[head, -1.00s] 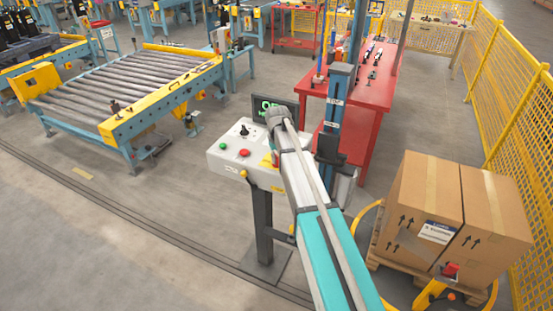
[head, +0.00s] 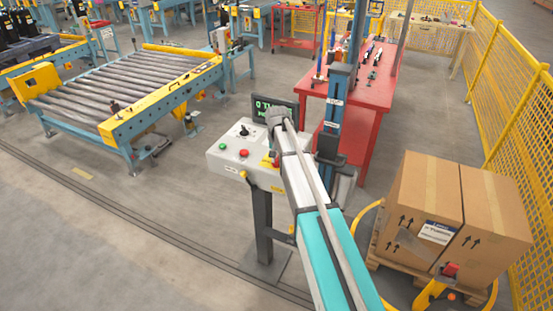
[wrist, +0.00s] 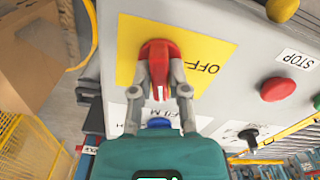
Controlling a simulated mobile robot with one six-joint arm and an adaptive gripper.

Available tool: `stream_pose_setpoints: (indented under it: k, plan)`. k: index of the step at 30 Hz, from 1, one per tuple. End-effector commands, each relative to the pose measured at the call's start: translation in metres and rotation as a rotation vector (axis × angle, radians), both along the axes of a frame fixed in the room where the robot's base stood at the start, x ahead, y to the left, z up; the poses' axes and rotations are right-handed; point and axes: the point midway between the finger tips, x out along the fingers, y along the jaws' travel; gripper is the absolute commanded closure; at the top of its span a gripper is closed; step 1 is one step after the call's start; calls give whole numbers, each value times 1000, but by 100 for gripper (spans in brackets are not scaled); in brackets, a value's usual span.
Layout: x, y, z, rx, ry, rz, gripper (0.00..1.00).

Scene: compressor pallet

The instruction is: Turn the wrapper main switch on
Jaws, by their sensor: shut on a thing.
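The wrapper main switch is a red rotary knob (wrist: 160,52) on a yellow plate (wrist: 205,55) marked OFF to its right in the wrist view. The knob's handle, with a white mark, points down in the wrist view toward my gripper's body. In the head view my arm covers much of the switch, and the fingers cannot be made out.
A red STOP button (wrist: 278,89), a black selector (wrist: 248,134) and a yellow knob (wrist: 282,9) are close by on the box. A dark display (head: 262,107) with green text stands behind it. Cartons (head: 425,210) on a pallet are at right; a roller conveyor (head: 125,85) is at left.

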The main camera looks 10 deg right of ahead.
Motion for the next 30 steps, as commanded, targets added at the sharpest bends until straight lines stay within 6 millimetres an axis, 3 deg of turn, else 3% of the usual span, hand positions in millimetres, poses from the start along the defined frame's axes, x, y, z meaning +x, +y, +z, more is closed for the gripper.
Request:
stream_pose_setpoints:
  k: [12,29,30]
  plan:
    - [0,1,0,1,1,-272,100]
    - [0,1,0,2,0,-327,100]
    - [0,1,0,2,0,-327,77]
